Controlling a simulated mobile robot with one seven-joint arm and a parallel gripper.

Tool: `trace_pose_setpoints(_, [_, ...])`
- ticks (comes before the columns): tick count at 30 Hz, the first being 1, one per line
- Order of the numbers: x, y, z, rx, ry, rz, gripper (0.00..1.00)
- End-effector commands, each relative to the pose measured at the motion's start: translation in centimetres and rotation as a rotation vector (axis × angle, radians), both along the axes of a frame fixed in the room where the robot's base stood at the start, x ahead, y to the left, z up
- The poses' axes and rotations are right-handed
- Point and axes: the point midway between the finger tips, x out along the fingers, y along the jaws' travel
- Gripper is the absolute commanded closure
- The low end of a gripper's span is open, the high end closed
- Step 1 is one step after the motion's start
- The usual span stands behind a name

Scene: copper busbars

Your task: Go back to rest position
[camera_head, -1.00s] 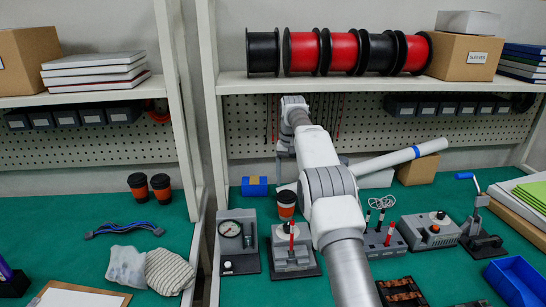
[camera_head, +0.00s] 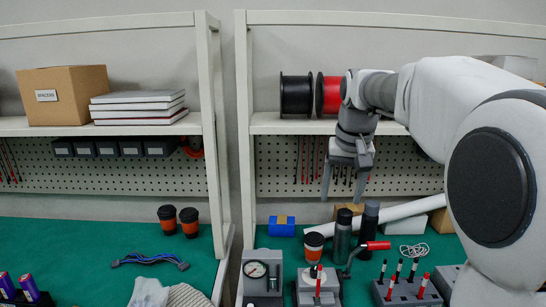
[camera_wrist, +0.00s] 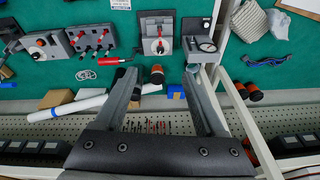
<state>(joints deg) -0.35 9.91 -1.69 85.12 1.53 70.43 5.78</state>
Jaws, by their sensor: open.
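My gripper (camera_head: 346,190) hangs in front of the pegboard in the head view, fingers pointing down and spread apart. It is above the bench and touches nothing that I can see. In the wrist view my gripper (camera_wrist: 168,80) shows two open fingers with nothing held between them. Beyond them lie the gauge box (camera_wrist: 205,45) and an orange-banded cup (camera_wrist: 157,74). My arm fills the right of the head view and hides part of the shelf and bench.
An upright post (camera_head: 243,130) stands left of my gripper, and a shelf (camera_head: 270,124) with black and red spools (camera_head: 296,95) is behind it. Below are dark cylinders (camera_head: 342,235), a red-handled device (camera_head: 372,246) and the gauge box (camera_head: 262,275). Green bench (camera_head: 70,240) shows at left.

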Motion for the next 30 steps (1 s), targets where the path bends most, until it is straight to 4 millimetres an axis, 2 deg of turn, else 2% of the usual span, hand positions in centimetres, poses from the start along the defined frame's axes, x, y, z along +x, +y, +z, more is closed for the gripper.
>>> trace_pose_setpoints(1, [-1.6,0.0,0.5,-0.002,-0.016,0.006,0.28])
trace_pose_setpoints(6, [-6.7,0.1,1.0,-0.008,-0.06,0.027,0.28])
trace_pose_setpoints(13, [-13.7,0.3,0.1,-0.021,-0.117,0.056,0.28])
trace_pose_setpoints(21, [-21.4,0.4,-3.1,-0.041,-0.186,0.09,0.28])
trace_pose_setpoints(24, [-23.6,0.5,-4.7,-0.05,-0.207,0.101,0.28])
trace_pose_setpoints(30, [-26.3,0.5,-6.9,-0.06,-0.234,0.113,0.28])
